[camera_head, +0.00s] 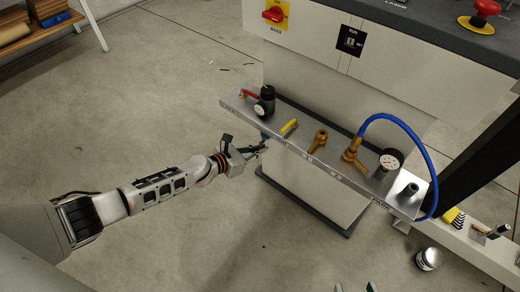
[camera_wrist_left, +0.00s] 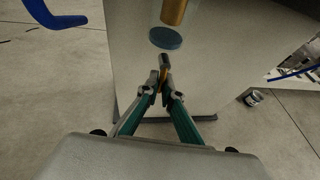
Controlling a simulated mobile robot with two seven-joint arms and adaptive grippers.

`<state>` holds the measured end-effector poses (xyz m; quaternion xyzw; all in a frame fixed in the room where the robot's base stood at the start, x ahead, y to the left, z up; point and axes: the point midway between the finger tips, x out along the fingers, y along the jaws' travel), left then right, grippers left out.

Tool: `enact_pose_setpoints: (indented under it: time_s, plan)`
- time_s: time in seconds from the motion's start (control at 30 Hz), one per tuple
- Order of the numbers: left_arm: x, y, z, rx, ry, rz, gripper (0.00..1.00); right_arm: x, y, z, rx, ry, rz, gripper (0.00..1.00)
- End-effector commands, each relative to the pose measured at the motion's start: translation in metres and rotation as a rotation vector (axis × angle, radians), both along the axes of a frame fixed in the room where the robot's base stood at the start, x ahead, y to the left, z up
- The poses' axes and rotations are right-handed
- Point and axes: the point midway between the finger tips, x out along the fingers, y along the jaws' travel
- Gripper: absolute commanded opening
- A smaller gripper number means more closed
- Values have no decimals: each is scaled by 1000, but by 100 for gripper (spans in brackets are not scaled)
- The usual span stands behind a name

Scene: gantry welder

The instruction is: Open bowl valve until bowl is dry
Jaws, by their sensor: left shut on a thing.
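A black filter-regulator with a round gauge (camera_head: 265,103) stands at the left end of the metal shelf (camera_head: 335,176). In the left wrist view a brass cylinder (camera_wrist_left: 174,12) and a blue-green disc (camera_wrist_left: 166,38) hang above a small brass stem (camera_wrist_left: 163,62), which looks like the bowl valve. My left gripper (camera_head: 261,149) is below the shelf's front edge, and its fingers (camera_wrist_left: 161,83) are shut on that stem. No water can be made out in these views. My right gripper (camera_head: 355,288) shows only two separated fingertips at the bottom edge.
The shelf carries a red lever (camera_head: 249,94), a yellow lever (camera_head: 289,127), brass fittings (camera_head: 320,138), another gauge (camera_head: 391,159) and a blue hose (camera_head: 418,139). A metal can (camera_head: 428,258) stands on the floor at the right. The floor at left is mostly clear.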

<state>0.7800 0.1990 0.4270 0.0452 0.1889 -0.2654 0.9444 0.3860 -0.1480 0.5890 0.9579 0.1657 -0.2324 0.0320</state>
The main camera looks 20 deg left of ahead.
Motion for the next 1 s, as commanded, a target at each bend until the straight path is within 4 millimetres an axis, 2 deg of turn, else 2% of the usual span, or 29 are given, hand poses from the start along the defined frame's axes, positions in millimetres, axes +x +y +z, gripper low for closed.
enact_pose_setpoints:
  time_s: [0.13, 0.2, 0.23, 0.67, 0.87, 1.0]
  plan:
    - [1, -2, 2, -4, -3, -1, 0, 0, 0, 0, 0, 0, 0, 40]
    - [1, -2, 2, -4, -3, -1, 18, 0, 0, 0, 0, 0, 0, 40]
    - [1, -2, 2, -4, -3, -1, 23, 0, 0, 0, 0, 0, 0, 40]
    - [-3, 2, 2, 0, -1, 0, 23, -2, 0, 0, 0, 2, 3, 40]
    - [-21, 14, 10, 2, -1, -1, 23, -1, 0, 0, -1, 2, 2, 40]
    - [-42, 26, 19, 1, 0, 0, 23, -1, 0, 0, -1, 2, 1, 40]
